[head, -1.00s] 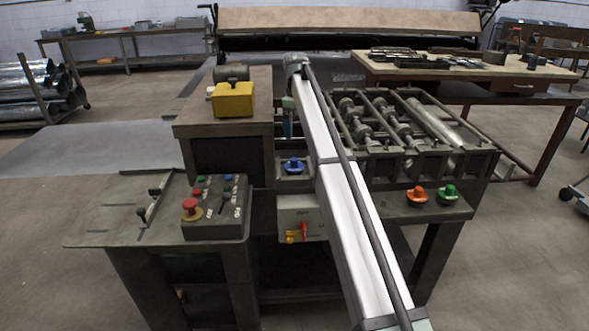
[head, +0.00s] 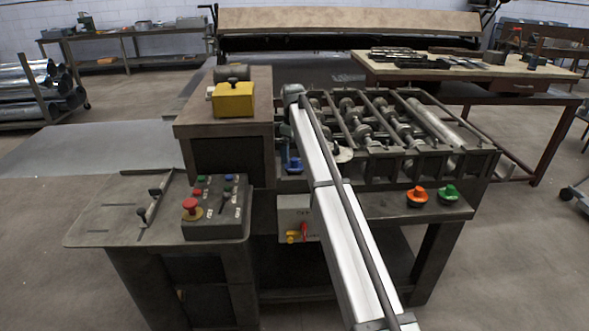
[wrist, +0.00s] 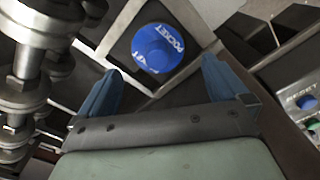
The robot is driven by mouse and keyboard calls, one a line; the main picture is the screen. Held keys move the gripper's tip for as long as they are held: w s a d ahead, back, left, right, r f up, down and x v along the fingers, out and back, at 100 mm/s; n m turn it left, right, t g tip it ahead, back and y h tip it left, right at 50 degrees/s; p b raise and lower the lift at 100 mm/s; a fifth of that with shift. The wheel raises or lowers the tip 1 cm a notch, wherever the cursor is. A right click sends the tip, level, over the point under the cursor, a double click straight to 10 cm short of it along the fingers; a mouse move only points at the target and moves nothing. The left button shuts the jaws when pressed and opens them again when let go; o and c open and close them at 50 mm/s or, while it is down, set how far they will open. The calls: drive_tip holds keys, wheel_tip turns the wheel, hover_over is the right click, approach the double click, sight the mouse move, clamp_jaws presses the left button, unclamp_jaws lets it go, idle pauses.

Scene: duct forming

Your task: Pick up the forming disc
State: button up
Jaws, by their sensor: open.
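I cannot tell how high the fingertips are above the disc. In the head view the blue disc (head: 292,166) shows below the end of my arm, and blue fingers partly cover it. An orange disc (head: 417,196) and a green disc (head: 447,193) sit to the right on the same shelf.
Machine shafts and rollers (head: 400,125) stand right behind the shelf, and rollers (wrist: 25,80) fill the wrist view's left side. A control box (head: 216,208) with a red button stands at the left. A yellow block (head: 233,99) sits on the raised cabinet.

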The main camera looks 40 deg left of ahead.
sight(294, 159)
drive_tip(key=f, duration=0.4)
drive_tip(key=shift+w+d+f, duration=0.1)
drive_tip(key=shift+d+f, duration=0.1)
drive_tip(key=shift+f, duration=0.1)
drive_tip(key=shift+r, duration=0.1)
drive_tip(key=c, duration=1.3)
